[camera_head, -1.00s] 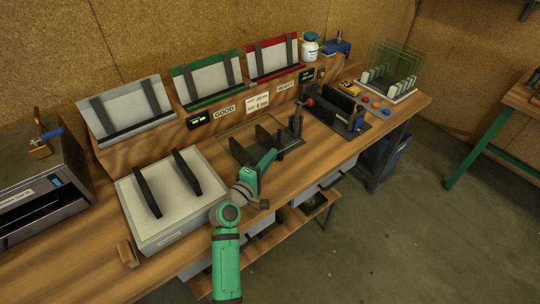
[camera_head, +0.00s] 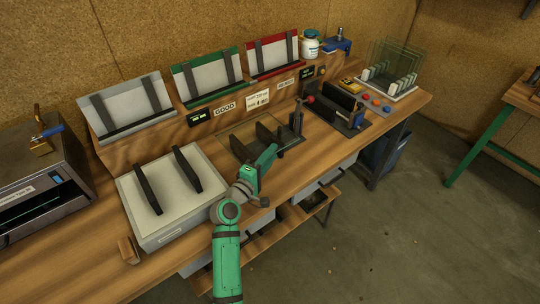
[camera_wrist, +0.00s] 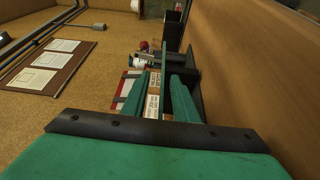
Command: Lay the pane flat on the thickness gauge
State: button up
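The thickness gauge (camera_head: 266,138) appears to be the dark unit with two black upright bars and a post in the middle of the bench. A clear pane (camera_head: 236,131) shows only as a faint outline around the bars. It seems to lie about level there, but I cannot tell whether it touches the gauge. My gripper (camera_head: 274,152) is at the near side of the gauge, beside the pane's near edge. In the wrist view, its two green fingers (camera_wrist: 158,98) stand apart with a gap between them. A thin greenish strip shows in that gap; I cannot tell whether it is glass.
A white-topped grey box (camera_head: 160,195) with black bars stands left of the gauge. Grey, green (camera_head: 208,78) and red (camera_head: 273,57) sloping racks line the back. A dark fixture (camera_head: 343,105) and a rack of glass panes (camera_head: 390,75) stand to the right.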

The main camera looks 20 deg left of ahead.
jog(key=shift+s, duration=0.1)
jog(key=v, duration=1)
jog(key=shift+s+a, duration=0.1)
jog(key=shift+s, duration=0.2)
